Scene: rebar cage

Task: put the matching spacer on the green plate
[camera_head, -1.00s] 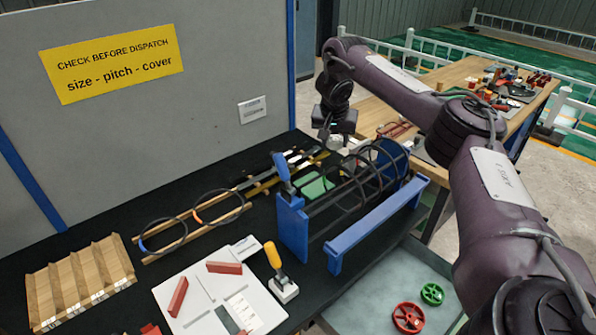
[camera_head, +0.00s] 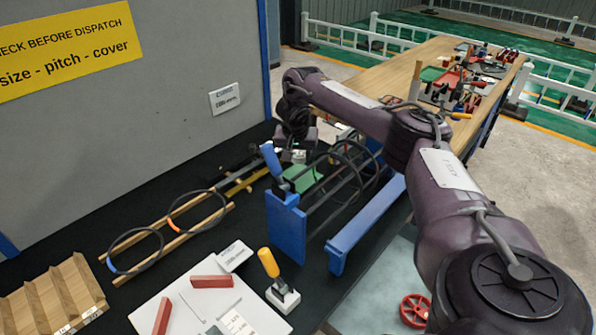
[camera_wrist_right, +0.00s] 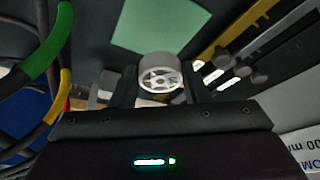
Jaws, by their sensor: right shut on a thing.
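My right gripper (camera_head: 297,155) is over the far left end of the jig, just behind the plate in the picture. It is shut on a grey spoked, wheel-shaped spacer (camera_wrist_right: 160,73), which shows clearly between the fingertips in the wrist view. The spacer appears apart from the plate; the height between them is hard to judge. My left gripper is not in view.
Black rebar rings (camera_head: 352,165) and the blue jig end (camera_head: 286,225) stand close to my right gripper.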

